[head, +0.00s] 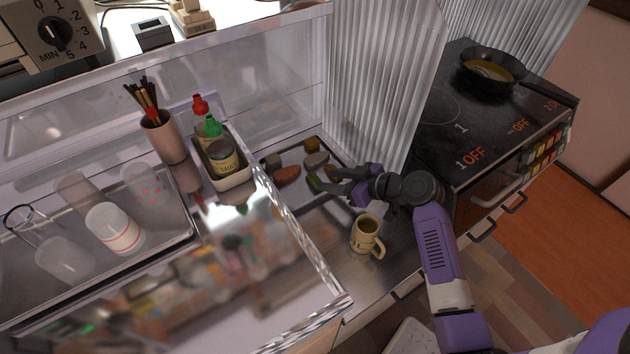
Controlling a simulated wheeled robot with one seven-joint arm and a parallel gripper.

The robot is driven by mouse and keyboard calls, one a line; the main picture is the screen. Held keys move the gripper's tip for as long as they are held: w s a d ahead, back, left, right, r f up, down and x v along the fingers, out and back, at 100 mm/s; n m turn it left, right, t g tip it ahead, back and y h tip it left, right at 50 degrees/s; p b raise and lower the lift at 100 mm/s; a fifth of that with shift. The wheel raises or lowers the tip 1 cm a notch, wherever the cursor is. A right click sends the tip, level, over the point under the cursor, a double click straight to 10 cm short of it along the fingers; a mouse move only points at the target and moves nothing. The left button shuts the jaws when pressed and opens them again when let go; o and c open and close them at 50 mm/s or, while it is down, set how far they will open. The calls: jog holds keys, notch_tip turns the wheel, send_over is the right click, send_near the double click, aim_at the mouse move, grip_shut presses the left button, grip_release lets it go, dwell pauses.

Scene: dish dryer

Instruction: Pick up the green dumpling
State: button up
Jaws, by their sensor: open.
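A small green piece (313,183), which looks like the green dumpling, lies at the right front part of a shallow tray (338,160) inside the clear-walled dryer. My gripper (328,180) reaches in from the right with its fingers apart, pointing left at the green piece. The fingertips are right beside it; I cannot tell whether they touch it or reach around it.
A reddish-brown piece (287,175) and a grey piece (316,160) lie close by in the tray. A mug (366,235) stands in front, below my gripper. A ribbed clear panel (385,80) rises behind my gripper. A sauce caddy (234,179) stands left.

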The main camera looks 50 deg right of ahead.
aim_at(315, 178)
jog(key=x, duration=0.4)
jog(key=shift+w+a+f, duration=0.1)
jog(key=shift+w+f, duration=0.1)
jog(key=shift+w, duration=0.15)
grip_shut()
